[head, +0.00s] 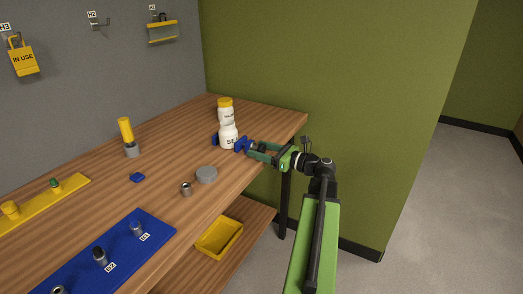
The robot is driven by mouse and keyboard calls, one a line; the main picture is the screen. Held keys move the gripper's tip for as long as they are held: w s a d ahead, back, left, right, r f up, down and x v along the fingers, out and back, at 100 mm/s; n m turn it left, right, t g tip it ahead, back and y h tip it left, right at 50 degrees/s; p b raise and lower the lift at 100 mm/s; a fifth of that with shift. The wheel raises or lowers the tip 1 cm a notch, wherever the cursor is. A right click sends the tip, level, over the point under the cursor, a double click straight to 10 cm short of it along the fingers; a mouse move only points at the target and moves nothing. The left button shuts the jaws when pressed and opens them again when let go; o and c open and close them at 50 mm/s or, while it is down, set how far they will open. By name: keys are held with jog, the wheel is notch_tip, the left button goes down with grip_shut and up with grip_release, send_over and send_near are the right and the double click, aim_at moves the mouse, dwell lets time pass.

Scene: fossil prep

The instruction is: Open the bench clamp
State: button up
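The bench clamp shows as a blue jaw (242,145) on the right of a white bottle (228,134) and another blue piece on its left, near the far end of the wooden bench. The bottle has a yellow cap, stands upright between the blue pieces, and hides part of the clamp. My gripper (254,149), with green fingers, reaches in from the right to the clamp's right side. The fingers look apart, with a small dark part of the clamp between them. I cannot tell whether they grip it.
A grey disc (206,175) and a small metal cup (186,189) lie on the bench nearer me. A yellow-topped tool (127,136), a blue block (137,177), a blue board (120,247) and a yellow strip (73,185) are leftward. A yellow tray (219,238) sits on the lower shelf.

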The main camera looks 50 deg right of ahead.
jog(key=c, duration=1.2)
jog(key=shift+n, duration=0.8)
grip_shut()
jog(key=o, duration=1.3)
grip_release()
jog(key=v, duration=1.7)
jog(key=shift+s, duration=0.2)
